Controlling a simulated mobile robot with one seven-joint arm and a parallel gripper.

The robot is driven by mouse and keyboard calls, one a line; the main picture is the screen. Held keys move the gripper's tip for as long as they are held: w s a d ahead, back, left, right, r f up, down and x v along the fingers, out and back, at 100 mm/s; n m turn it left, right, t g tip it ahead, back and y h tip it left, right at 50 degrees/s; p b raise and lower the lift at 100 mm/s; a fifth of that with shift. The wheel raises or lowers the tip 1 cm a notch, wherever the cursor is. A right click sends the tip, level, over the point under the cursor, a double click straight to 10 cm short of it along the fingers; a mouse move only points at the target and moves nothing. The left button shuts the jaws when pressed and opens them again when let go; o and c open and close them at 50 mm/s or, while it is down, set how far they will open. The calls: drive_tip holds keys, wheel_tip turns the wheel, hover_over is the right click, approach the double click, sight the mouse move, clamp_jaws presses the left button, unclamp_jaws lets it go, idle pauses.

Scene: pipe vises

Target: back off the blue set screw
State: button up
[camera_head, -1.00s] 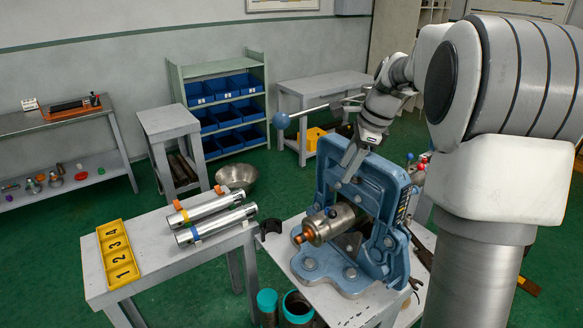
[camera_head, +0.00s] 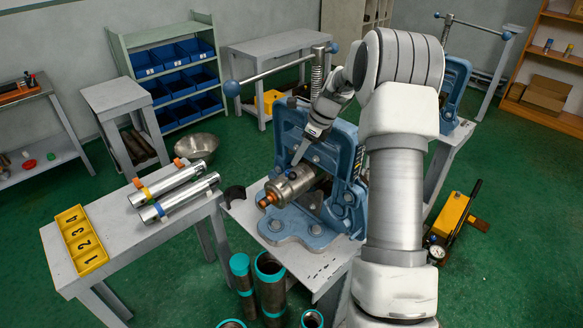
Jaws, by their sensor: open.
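A grey metal pipe piece (camera_head: 287,188) with a copper-orange end fitting (camera_head: 268,199) lies clamped in the blue pipe vise (camera_head: 340,170) on the grey stand. A tiny dark-blue spot on top of the pipe piece, apparently the blue set screw (camera_head: 292,175), shows just below my fingertips. My gripper (camera_head: 297,159) is open and points down and to the left, in front of the vise frame. Its tips are close above the screw; I cannot tell whether they touch it. The fingers overlap in this view, so the gap between them is hidden.
The vise's long bar with a blue ball end (camera_head: 232,88) reaches out left above my gripper. A bench at left holds two silver cylinders (camera_head: 174,187) and a yellow numbered tray (camera_head: 80,240). Teal-rimmed pipes (camera_head: 270,285) stand on the floor in front.

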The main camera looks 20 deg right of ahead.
drive_tip(key=x, duration=0.7)
drive_tip(key=shift+r, duration=0.1)
clamp_jaws()
